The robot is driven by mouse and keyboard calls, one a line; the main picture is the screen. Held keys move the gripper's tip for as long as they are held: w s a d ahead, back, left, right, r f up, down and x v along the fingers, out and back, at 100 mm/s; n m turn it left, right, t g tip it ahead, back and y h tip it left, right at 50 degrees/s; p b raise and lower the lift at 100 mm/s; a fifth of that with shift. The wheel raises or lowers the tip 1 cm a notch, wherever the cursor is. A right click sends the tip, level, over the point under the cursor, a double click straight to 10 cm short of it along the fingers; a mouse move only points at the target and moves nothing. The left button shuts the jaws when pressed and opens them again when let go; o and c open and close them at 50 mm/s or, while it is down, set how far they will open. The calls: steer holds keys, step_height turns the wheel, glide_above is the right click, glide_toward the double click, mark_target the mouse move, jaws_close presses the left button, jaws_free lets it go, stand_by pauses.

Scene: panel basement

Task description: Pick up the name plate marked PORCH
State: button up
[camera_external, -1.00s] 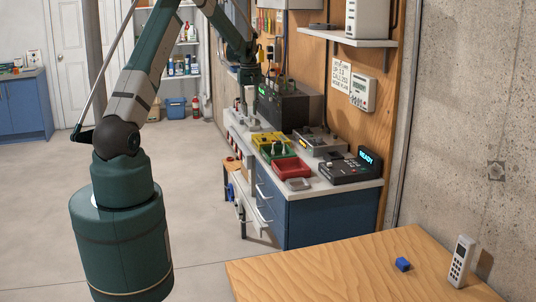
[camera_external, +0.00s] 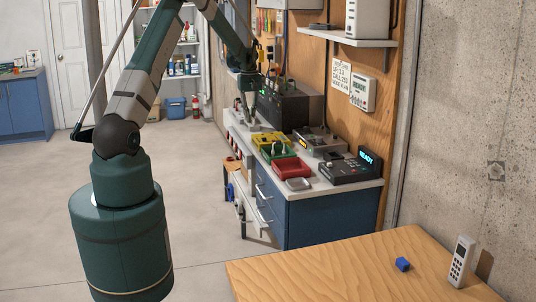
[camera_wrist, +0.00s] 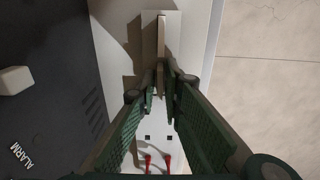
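My gripper (camera_wrist: 161,88) points down over the bench, and its two green fingers come close together in the wrist view. A thin upright plate (camera_wrist: 161,48), seen nearly edge-on, lies in line with the narrow gap between the fingertips. I cannot tell whether the fingers touch it. No lettering shows on it, so I cannot tell whether it is marked PORCH. In the external view my gripper (camera_external: 252,125) is low at the far left part of the bench, beside the dark box; the plate cannot be made out there.
The dark ALARM box (camera_wrist: 35,110) is close on the left in the wrist view. Two red-tipped leads (camera_wrist: 158,160) lie below the fingers. Yellow (camera_external: 268,138), green (camera_external: 276,152) and red (camera_external: 288,167) trays stand nearer on the bench. Open floor (camera_wrist: 265,100) is to the right.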

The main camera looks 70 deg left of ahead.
jaws_close()
steer(key=shift+r, duration=0.15)
steer(key=shift+r+b, duration=0.35)
steer(key=shift+r, duration=4.5)
